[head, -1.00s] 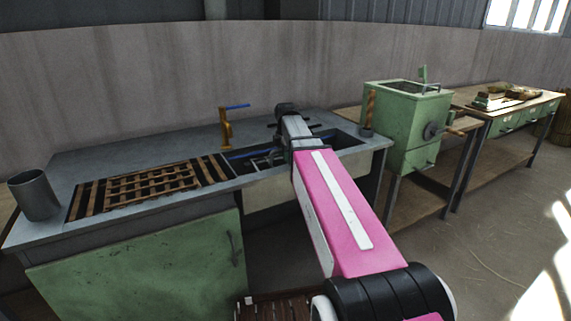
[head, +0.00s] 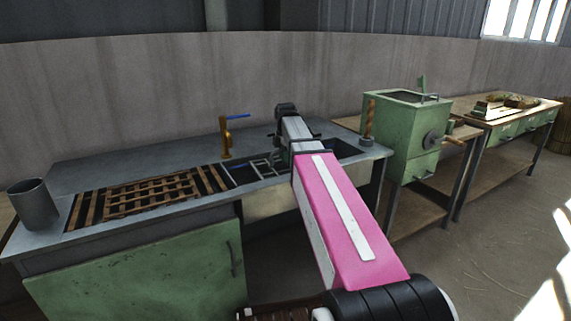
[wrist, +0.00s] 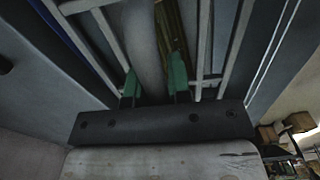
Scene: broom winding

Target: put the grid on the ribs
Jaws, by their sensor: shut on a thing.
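A pale metal grid of thin bars (head: 262,168) shows at the sink opening, left of my gripper in the head view. Its bars (wrist: 205,40) also run on both sides of the fingers in the wrist view. My gripper (wrist: 154,80), with green fingertips, is shut on the grid; the exact contact is hard to see. In the head view my arm hides the fingertips. Dark-gapped wooden ribs (head: 214,180) lie in the counter left of the sink. A wooden lattice (head: 150,195) rests over their middle.
A brass tap (head: 226,140) with a blue handle stands behind the sink. A metal cup (head: 33,204) stands at the counter's left end. A wooden post (head: 369,122) and a green machine (head: 405,125) are to the right. The grey counter (head: 120,163) is bare behind the ribs.

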